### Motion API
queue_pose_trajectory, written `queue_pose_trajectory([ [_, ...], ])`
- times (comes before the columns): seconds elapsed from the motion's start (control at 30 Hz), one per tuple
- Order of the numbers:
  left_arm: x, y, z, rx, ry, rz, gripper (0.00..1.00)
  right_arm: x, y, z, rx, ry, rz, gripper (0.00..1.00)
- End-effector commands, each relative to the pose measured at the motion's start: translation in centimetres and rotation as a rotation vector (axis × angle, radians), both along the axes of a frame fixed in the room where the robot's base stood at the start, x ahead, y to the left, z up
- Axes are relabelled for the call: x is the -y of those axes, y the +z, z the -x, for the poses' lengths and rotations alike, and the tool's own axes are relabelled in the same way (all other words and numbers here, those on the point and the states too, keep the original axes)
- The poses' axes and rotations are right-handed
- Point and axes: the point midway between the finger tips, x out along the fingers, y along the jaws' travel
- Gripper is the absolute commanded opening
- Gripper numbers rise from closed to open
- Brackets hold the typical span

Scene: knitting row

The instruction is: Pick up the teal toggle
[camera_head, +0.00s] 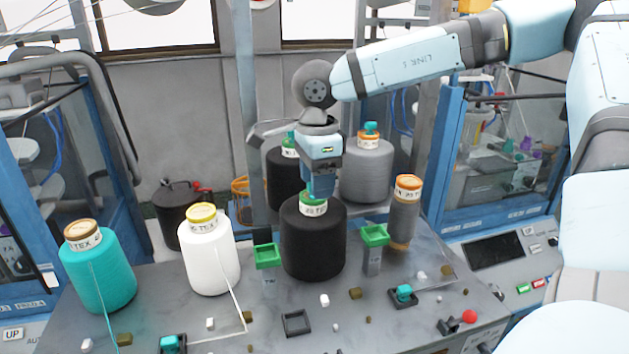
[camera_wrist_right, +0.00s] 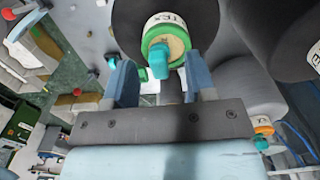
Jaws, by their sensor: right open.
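A small teal toggle (camera_wrist_right: 158,58) stands on the tan core top of the front black yarn cone (camera_head: 313,245), inside its green ring (camera_wrist_right: 178,52). My right gripper (camera_head: 320,190) points down over this cone from above. In the wrist view, the toggle lies between the two blue fingers of the right gripper (camera_wrist_right: 160,82), which are open with a gap on both sides. In the head view the gripper mostly hides the toggle. My left gripper is in neither view.
A grey cone (camera_head: 367,175) behind has a similar teal piece on top. A white cone (camera_head: 208,260) and a teal cone (camera_head: 98,275) stand left. An orange-topped spool (camera_head: 405,215) and green-topped post (camera_head: 374,237) stand right. Teal-topped black pieces (camera_head: 404,293) sit on the tabletop.

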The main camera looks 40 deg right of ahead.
Motion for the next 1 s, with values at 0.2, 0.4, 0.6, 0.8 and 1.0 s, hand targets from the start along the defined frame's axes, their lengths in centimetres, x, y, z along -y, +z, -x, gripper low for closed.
queue_pose_trajectory([
  [0.2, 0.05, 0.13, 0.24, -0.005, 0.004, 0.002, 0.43, 0.0, -1.11, 0.02, 0.0, 0.0, -0.001, 0.51],
  [0.4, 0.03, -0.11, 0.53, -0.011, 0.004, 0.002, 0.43, 0.01, -1.1, 0.01, 0.001, 0.0, 0.0, 0.35],
  [0.6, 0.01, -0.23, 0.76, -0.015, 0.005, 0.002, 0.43, 0.01, -1.08, 0.01, 0.001, 0.0, 0.0, 0.07],
  [0.8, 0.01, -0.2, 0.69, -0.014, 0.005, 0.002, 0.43, 0.01, -1.08, 0.01, 0.001, 0.0, 0.0, 0.06],
  [1.0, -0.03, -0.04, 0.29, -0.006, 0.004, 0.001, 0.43, 0.01, -0.99, 0.0, 0.001, 0.0, 0.0, 0.06],
])
